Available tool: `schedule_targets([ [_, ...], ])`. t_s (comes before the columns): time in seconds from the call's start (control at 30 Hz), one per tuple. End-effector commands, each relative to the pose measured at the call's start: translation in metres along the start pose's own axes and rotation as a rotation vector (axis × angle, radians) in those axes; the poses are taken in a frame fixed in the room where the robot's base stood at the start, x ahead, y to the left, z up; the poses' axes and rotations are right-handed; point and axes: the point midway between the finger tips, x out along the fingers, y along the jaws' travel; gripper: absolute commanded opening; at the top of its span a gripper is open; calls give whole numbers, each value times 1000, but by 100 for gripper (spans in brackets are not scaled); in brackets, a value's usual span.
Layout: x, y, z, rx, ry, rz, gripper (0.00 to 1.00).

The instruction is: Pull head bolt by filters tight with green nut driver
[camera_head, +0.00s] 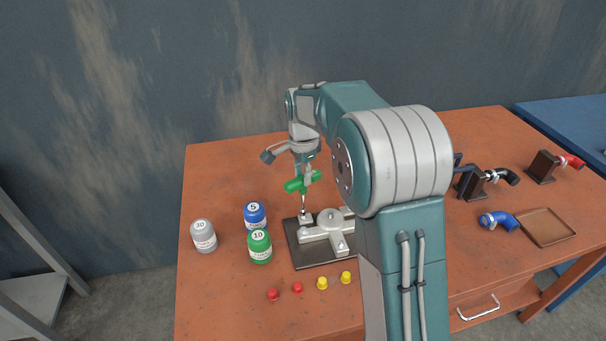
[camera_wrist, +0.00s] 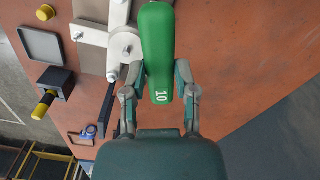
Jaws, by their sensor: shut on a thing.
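My gripper (camera_head: 306,172) is shut on the green nut driver (camera_head: 294,185) above the left part of the metal fixture. In the wrist view my gripper (camera_wrist: 160,88) has a finger on each side of the green handle (camera_wrist: 158,45), which is marked 10. The driver's thin shaft (camera_head: 303,203) points down to a small grey block (camera_head: 305,218) on the fixture's left arm. I cannot tell whether its tip is seated on a bolt there. Another bolt head (camera_head: 341,246) shows on the fixture's front arm. My arm hides the fixture's right side.
The fixture stands on a dark plate (camera_head: 307,257). Grey (camera_head: 203,236), blue (camera_head: 255,215) and green (camera_head: 260,246) numbered containers stand left of it. Red (camera_head: 273,294) and yellow (camera_head: 322,283) caps lie in front. Hose stands, a blue elbow (camera_head: 498,221) and a brown tray (camera_head: 546,227) are right.

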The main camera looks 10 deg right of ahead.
Motion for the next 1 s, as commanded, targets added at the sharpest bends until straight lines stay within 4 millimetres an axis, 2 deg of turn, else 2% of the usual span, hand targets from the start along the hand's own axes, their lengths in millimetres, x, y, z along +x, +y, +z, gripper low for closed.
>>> schedule_targets([
  [0.47, 4, 0, 1, 10, -2, 3, 0],
  [1.0, -10, 0, 0, 9, -1, 1, 0],
])
